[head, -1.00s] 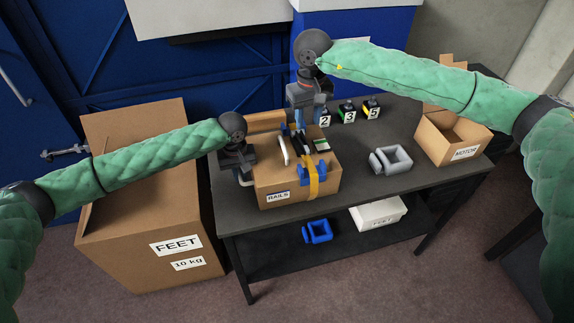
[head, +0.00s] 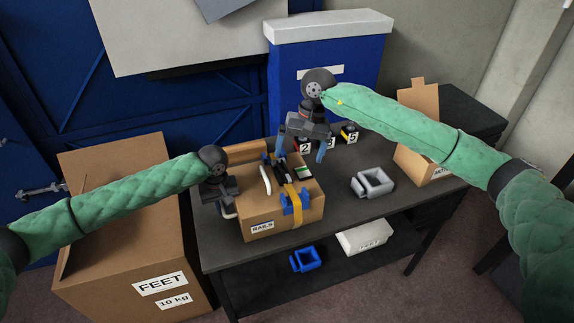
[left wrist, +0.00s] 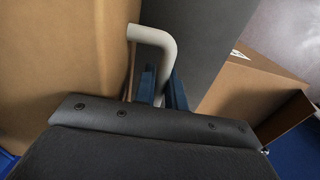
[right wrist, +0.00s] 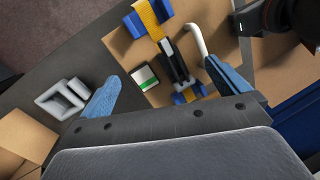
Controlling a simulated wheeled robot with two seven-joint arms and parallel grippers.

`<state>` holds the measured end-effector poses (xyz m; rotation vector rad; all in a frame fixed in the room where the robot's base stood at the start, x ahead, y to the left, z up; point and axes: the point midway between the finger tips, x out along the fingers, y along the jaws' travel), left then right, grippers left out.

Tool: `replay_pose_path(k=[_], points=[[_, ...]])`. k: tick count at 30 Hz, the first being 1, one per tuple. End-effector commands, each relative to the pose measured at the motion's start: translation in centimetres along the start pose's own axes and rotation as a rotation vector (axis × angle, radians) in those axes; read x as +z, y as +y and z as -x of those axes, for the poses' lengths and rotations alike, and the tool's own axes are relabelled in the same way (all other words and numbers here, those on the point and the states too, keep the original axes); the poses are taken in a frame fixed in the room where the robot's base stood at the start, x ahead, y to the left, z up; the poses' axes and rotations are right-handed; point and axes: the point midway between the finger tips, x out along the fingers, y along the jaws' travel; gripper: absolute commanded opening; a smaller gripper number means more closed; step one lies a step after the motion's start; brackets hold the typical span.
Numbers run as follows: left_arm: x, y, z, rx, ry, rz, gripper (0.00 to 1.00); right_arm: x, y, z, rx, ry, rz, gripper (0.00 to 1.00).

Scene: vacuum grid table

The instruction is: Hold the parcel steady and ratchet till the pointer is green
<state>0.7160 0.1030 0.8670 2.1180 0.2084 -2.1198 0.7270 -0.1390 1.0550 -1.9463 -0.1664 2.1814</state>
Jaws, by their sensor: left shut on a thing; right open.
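The parcel (head: 280,228), a cardboard box labelled RAILS, sits on the dark table. A yellow strap (head: 297,213) crosses it over blue corner pieces (head: 291,203). On top are a dark ratchet (right wrist: 176,66), a pale bent handle (head: 265,178) and a small white, green and black gauge (right wrist: 145,78); its pointer is too small to read. My left gripper (head: 228,209) is shut on a pale bent handle (left wrist: 156,40) at the parcel's left side. My right gripper (head: 301,151) is open and empty above the parcel's far side, its fingers spread apart.
Small numbered blocks (head: 350,134) stand behind the parcel. A grey bracket-like piece (head: 373,183) and an open carton (head: 422,160) are to the right. A blue piece (head: 305,259) and white box (head: 364,237) lie on the lower shelf. A big FEET carton (head: 130,250) stands left.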

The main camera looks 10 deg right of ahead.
Motion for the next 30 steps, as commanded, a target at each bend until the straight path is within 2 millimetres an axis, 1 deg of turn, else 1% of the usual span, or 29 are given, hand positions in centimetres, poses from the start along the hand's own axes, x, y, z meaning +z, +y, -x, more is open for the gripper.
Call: replay_pose_path(k=[7,12,21,27,30], points=[[-0.1,0.0,0.1,0.001,0.001,0.001,0.0,-1.6,0.4,3.0,-0.082,0.001,-0.36,1.0],[-0.1,0.0,0.1,0.001,0.001,0.001,0.0,-2.2,0.3,4.5,-0.122,-0.014,-0.611,1.0],[-0.1,0.0,0.1,0.001,0.001,0.001,0.0,-2.3,0.0,4.8,-0.141,-0.063,-1.025,1.0],[-0.1,0.0,0.1,0.001,0.001,0.001,0.0,-2.3,-0.1,4.8,-0.142,-0.079,-1.212,1.0],[0.0,0.0,0.1,0.001,0.001,0.001,0.0,-2.3,-0.1,4.8,-0.141,-0.083,-1.262,1.0]])
